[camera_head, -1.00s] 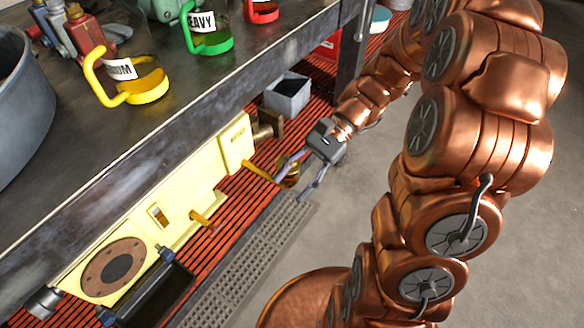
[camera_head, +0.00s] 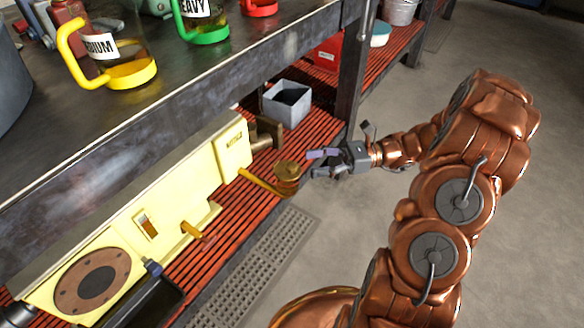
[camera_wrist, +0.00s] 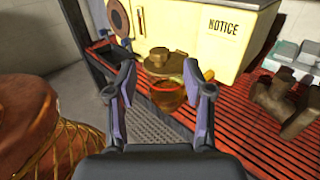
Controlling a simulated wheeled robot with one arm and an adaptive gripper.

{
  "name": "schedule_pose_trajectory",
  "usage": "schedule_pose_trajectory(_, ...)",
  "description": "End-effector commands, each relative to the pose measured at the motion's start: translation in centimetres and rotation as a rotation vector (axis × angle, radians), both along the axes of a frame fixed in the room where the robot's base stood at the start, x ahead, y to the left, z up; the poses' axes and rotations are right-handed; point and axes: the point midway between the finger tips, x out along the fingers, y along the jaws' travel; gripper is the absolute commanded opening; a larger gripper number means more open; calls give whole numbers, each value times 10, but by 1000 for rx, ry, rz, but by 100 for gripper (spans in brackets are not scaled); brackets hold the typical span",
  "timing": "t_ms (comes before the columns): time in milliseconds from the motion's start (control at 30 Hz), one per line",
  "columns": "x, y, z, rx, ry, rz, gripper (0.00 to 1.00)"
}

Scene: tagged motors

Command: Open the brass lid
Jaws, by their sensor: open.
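The brass lid (camera_head: 288,168) sits at the end of a yellow-brass pipe beside the cream motor (camera_head: 150,200), on the red slatted shelf. In the wrist view the brass lid (camera_wrist: 165,60) shows a small knob on top and a rounded brass cup (camera_wrist: 168,97) below it; the lid looks closed. My gripper (camera_head: 320,164) is open and empty, just right of the lid and apart from it. In the wrist view my gripper (camera_wrist: 160,74) has its two fingers spread, with the lid seen between and beyond them.
A grey open box (camera_head: 287,104) stands behind the lid on the red shelf (camera_head: 262,205). A dark table leg (camera_head: 353,75) rises behind my gripper. The bench top (camera_head: 130,125) overhangs the motor. Open floor (camera_head: 350,235) lies to the right.

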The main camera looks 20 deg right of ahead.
Motion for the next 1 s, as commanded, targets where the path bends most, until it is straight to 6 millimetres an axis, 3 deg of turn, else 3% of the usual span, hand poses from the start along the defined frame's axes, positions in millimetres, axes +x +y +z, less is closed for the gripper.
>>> schedule_pose_trajectory(400, 8, 55, -1, -1, 0, 4, 52)
schedule_pose_trajectory(800, 9, 63, 0, -2, -2, 2, 52)
schedule_pose_trajectory(1000, 9, 63, 0, -2, -1, 2, 33)
